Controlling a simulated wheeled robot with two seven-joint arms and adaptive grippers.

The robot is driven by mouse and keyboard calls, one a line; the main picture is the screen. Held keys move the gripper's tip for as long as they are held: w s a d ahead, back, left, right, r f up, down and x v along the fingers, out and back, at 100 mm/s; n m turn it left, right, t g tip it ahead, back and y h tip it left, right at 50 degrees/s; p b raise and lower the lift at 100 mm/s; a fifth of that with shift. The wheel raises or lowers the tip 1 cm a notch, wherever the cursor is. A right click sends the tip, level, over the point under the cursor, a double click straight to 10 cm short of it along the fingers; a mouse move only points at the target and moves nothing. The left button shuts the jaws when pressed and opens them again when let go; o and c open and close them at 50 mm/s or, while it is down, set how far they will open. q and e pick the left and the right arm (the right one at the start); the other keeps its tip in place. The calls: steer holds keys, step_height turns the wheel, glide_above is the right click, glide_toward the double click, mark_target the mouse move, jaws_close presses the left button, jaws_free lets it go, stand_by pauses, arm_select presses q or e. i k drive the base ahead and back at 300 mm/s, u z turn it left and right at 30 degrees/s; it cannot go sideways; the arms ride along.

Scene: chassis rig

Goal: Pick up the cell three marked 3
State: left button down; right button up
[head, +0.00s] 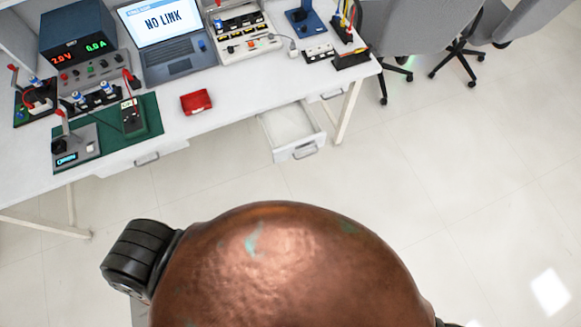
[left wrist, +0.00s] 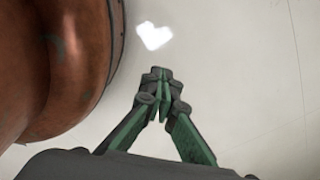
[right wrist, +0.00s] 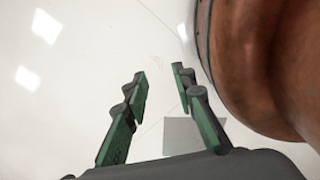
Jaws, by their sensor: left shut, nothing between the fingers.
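The table (head: 230,103) stands ahead of me. Small blue-and-white cylinders (head: 106,88), perhaps cells, stand in a dark holder on its left part. No number 3 can be read on any of them, so I cannot tell which is cell three. My left gripper (left wrist: 159,80) is shut and empty over the pale floor in the left wrist view. My right gripper (right wrist: 159,78) is open and empty over the floor in the right wrist view. Neither gripper shows in the head view; both are away from the table.
A power supply (head: 77,38), a laptop (head: 165,45) reading "NO LINK", a red box (head: 196,102) and a green mat (head: 150,116) are on the table. An open drawer (head: 292,130) juts from its front. Grey chairs (head: 415,20) stand at right. The floor at right is clear.

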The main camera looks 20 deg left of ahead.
mark_target(217, 21)
steer(key=z, duration=0.1)
steer(key=k, duration=0.5)
steer(key=u, duration=0.45)
steer(key=i, duration=0.35)
steer(key=u, duration=2.4)
steer(key=i, duration=1.7)
steer(key=z, duration=3.35)
